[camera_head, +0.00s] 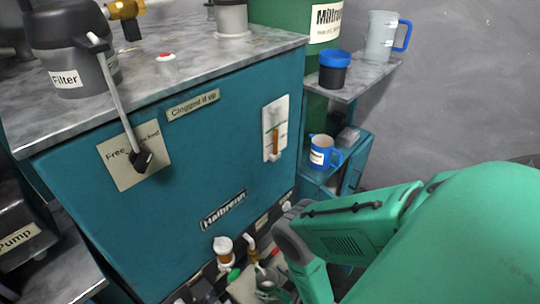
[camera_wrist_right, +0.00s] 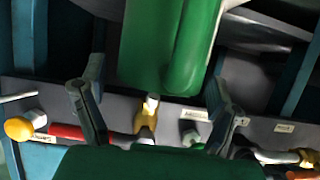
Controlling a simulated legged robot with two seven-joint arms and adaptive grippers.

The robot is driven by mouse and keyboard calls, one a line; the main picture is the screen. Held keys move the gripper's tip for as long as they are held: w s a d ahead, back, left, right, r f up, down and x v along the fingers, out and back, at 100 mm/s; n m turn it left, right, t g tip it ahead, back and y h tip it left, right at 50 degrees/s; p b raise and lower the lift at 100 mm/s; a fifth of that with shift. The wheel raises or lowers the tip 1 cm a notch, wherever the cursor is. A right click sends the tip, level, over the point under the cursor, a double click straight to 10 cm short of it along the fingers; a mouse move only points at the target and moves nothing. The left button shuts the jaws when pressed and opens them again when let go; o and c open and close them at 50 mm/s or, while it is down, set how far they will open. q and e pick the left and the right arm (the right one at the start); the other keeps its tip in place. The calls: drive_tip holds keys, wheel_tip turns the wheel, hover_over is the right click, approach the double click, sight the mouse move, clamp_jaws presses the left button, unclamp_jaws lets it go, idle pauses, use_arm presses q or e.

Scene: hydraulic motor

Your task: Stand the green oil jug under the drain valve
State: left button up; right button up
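A green body that looks like the oil jug (camera_wrist_right: 172,45) fills the upper middle of the right wrist view. My right gripper (camera_wrist_right: 152,76) has its two fingers wide apart, one towards each side of the jug's lower end. I cannot tell whether the right finger touches it. A brass fitting (camera_wrist_right: 147,115), which may be the drain valve, sits just below the jug in that view. In the head view a brass fitting (camera_head: 252,252) shows low on the teal unit's front, beside my right wrist. My right arm hides much of that area. My left gripper is out of view.
The teal hydraulic unit (camera_head: 180,200) fills the left and middle, with a filter (camera_head: 75,45) on top. A blue mug (camera_head: 322,152) and a clear jug (camera_head: 382,38) stand on shelves behind. A pump (camera_head: 20,235) is at left.

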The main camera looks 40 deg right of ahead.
drive_tip(key=p+v, duration=0.4)
drive_tip(key=v, duration=0.8)
idle(0.5)
